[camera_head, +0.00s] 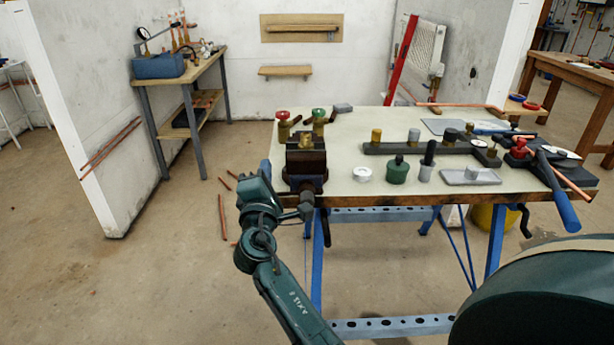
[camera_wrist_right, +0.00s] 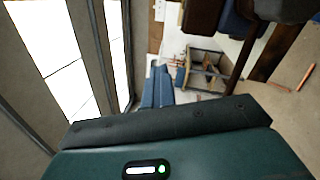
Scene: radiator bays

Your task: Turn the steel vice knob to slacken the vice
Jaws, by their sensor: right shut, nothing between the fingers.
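The vice (camera_head: 305,163), with brown jaws on a blue body, is fixed at the left front corner of the bench. A brass-coloured fitting (camera_head: 305,142) sits on top of it. The grey steel vice knob (camera_head: 306,203) sticks out at its front, below the jaws, and a dark bar hangs beside it. My right gripper (camera_head: 262,184) is just left of the vice, apart from the knob. It is shut and empty, its fingers partly hidden by my wrist. Its fingers also show in the right wrist view (camera_wrist_right: 160,72). My left gripper is not in view.
The bench top (camera_head: 345,180) holds red and green valves behind the vice, and a dark rail (camera_head: 420,149), pots and tools to the right. A blue-handled tool (camera_head: 558,190) overhangs the front edge. A side table (camera_head: 208,75) stands back left. Floor left of the bench is mostly clear.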

